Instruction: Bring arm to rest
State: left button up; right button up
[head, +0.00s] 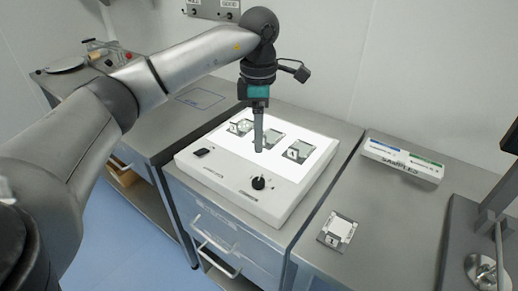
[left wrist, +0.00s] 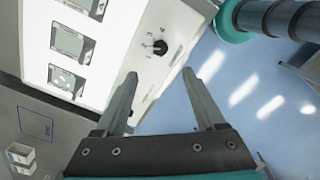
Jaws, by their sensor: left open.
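My left arm (head: 190,62) comes in from the left in the head view and bends down over a white light box. My left gripper (head: 260,130) points downward above the lit panel; it looks edge-on there. In the left wrist view my left gripper (left wrist: 160,82) has its two fingers clearly apart with nothing between them. The white light box (head: 225,178) has a glowing top with several framed sample cards, such as the right card (head: 299,151), and a black knob (head: 258,183). The knob also shows in the left wrist view (left wrist: 160,47). My right gripper is not in view.
A white samples box (head: 403,160) stands on the right counter, with a loose sample card (head: 337,231) nearer the front. A dark metal stand (head: 470,225) is at the right edge. A drawer (head: 215,245) below the light box has a protruding handle. Blue floor lies left.

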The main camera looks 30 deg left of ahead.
pick_arm(q)
jog(key=shift+r, duration=0.7)
